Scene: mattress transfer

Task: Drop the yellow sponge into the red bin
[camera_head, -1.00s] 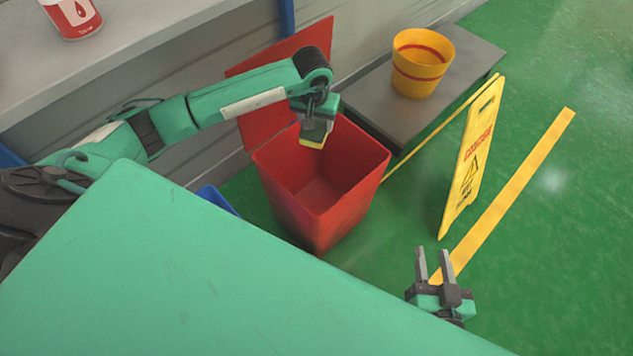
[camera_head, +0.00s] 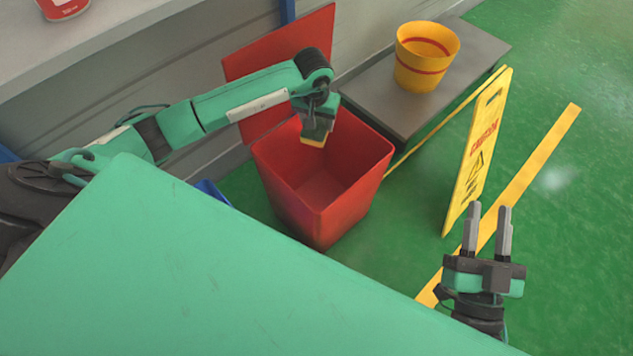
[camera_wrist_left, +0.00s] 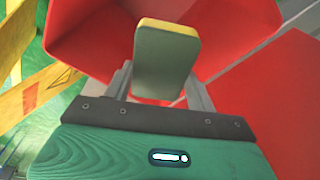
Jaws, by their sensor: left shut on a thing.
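The yellow sponge (camera_head: 313,140) has a green-grey side and hangs over the opening of the red bin (camera_head: 350,211). My left gripper (camera_head: 317,130) is shut on it, pointing down above the bin's far part. In the left wrist view the sponge (camera_wrist_left: 167,62) sits between the two fingers, with its yellow edge at the top, and the bin's red inside (camera_wrist_left: 105,35) lies behind it. The bin's lid (camera_head: 275,75) stands open at the back. My right gripper (camera_head: 488,232) is open and empty at the lower right, with its fingers apart, over the green floor.
A yellow caution sign (camera_head: 478,150) stands right of the bin. A yellow bucket (camera_head: 426,57) with a red stripe sits on a grey platform (camera_head: 375,103) behind. A can (camera_head: 62,8) is on the counter at upper left. The bin's inside looks empty.

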